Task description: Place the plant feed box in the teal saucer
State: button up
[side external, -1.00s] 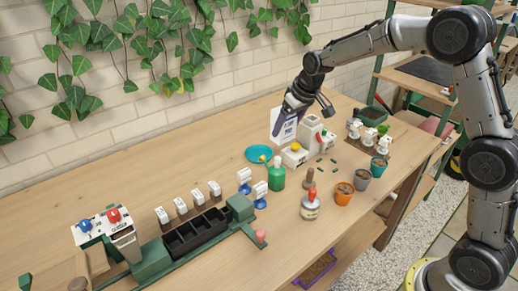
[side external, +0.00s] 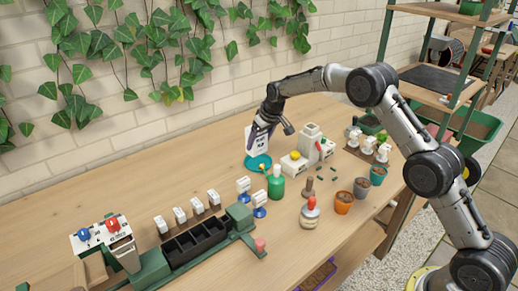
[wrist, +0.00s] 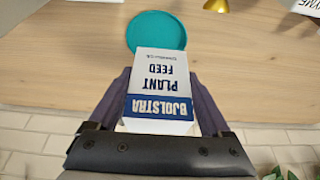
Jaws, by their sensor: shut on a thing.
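The plant feed box, white with a blue band and the words PLANT FEED (wrist: 160,85), is between the two fingers of my gripper (wrist: 161,92). In the side view my gripper (side external: 262,133) is shut on the box (side external: 255,145), which hangs roughly upright. The teal saucer (side external: 258,164) lies on the table just below the box in that picture. In the wrist view the saucer (wrist: 157,28) shows beyond the box's far end, which overlaps its near rim. I see nothing in the saucer's visible part. I cannot tell the exact gap between box and saucer.
A white device with a yellow knob (side external: 296,156) stands right of the saucer. A green bottle (side external: 276,184) stands in front of it. Several small pots (side external: 343,202) are further right. The black tray rack (side external: 195,240) is at the front left. The table left of the saucer is clear.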

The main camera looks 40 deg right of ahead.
aim_at(261, 147)
jog(key=shift+w+f, duration=0.2)
jog(key=shift+f, duration=1.5)
jog(key=shift+f, duration=0.6)
jog(key=o, duration=1.4)
